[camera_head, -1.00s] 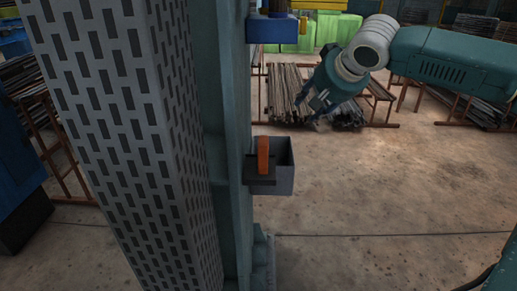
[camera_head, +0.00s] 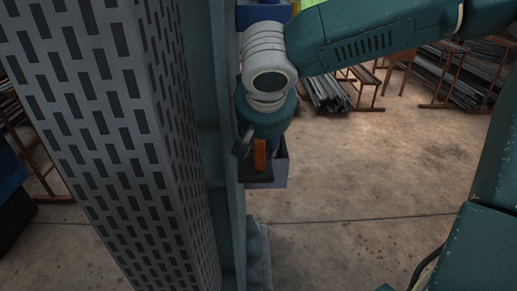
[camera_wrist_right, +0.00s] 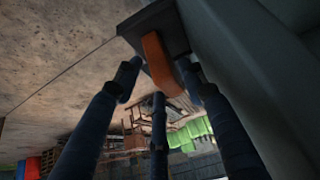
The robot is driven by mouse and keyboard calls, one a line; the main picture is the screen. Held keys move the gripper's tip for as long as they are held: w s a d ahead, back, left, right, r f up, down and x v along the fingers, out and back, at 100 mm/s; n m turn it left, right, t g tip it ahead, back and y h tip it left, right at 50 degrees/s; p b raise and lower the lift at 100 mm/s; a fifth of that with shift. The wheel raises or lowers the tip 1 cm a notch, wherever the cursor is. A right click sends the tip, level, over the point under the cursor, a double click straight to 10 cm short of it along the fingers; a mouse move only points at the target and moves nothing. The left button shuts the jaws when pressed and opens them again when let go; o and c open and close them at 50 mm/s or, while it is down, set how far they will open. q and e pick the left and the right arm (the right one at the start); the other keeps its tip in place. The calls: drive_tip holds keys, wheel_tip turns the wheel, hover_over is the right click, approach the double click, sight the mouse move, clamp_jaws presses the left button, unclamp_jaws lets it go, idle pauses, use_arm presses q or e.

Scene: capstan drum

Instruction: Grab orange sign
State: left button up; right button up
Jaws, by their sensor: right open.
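The orange sign (camera_head: 259,154) stands upright at the small grey box (camera_head: 266,184) on the side of the teal column. It also shows in the right wrist view as a curved orange piece (camera_wrist_right: 161,63) against a dark plate (camera_wrist_right: 155,30). My right gripper (camera_head: 255,147) is at the box from above, and its wrist hides part of the sign and the box. In the right wrist view its three fingers are spread, with the sign between the left and right fingertips. Whether any finger touches it I cannot tell. My left gripper is not in view.
The teal column (camera_head: 210,160) and a grey slotted panel (camera_head: 110,130) stand close left of the box. A blue block (camera_head: 262,14) juts out above. Racks with metal bars (camera_head: 327,92) stand farther back. The concrete floor right of the box is clear.

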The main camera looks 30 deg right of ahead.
sight(262, 148)
drive_tip(key=p+x, duration=0.1)
drive_tip(key=x, duration=0.3)
drive_tip(key=shift+w+d+f, duration=0.1)
drive_tip(key=shift+w+d, duration=0.05)
drive_tip(key=shift+d, duration=0.05)
drive_tip(key=shift+c, duration=0.5)
drive_tip(key=c, duration=0.9)
